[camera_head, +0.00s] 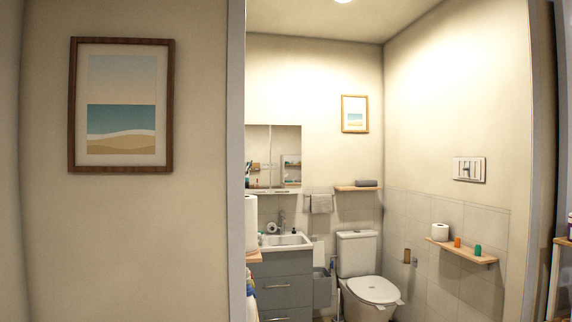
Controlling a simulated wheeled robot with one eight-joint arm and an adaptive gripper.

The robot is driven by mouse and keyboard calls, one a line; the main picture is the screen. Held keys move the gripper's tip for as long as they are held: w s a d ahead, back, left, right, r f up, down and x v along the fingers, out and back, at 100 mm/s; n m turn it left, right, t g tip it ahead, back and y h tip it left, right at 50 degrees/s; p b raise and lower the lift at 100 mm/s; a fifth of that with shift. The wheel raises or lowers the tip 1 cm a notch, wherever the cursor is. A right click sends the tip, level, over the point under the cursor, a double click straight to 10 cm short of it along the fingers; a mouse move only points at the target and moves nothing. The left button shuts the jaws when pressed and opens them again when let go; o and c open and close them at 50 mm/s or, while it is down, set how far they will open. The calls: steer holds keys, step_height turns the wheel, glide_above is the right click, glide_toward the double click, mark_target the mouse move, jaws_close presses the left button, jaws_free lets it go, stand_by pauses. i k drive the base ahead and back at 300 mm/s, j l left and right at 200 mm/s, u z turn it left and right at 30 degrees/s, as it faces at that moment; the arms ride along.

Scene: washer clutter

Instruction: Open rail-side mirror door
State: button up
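The mirror cabinet (258,140) hangs on the bathroom's back wall, seen through the doorway. A vertical seam near its middle splits it into two panels. The right panel, the rail-side mirror door (286,141), is nearest the towel rail and looks flush and closed. It reflects a shelf and small items. The left panel is partly cut off by the door frame. A grey towel (320,204) hangs on the rail at the lower right of the cabinet. No part of my gripper shows.
A door frame (237,120) and a wall with a framed picture (122,72) stand on the left. Below the mirror are a sink (290,240) and grey drawers (284,292). A toilet (372,285) stands right of them. A wooden shelf (462,250) juts from the right wall.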

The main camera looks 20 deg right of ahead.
mark_target(286, 139)
steer(key=i+l+z, duration=0.3)
steer(key=i+z, duration=0.3)
steer(key=i, duration=0.15)
steer(key=i+l+z, duration=0.1)
steer(key=i+z, duration=0.25)
steer(key=i, duration=1.65)
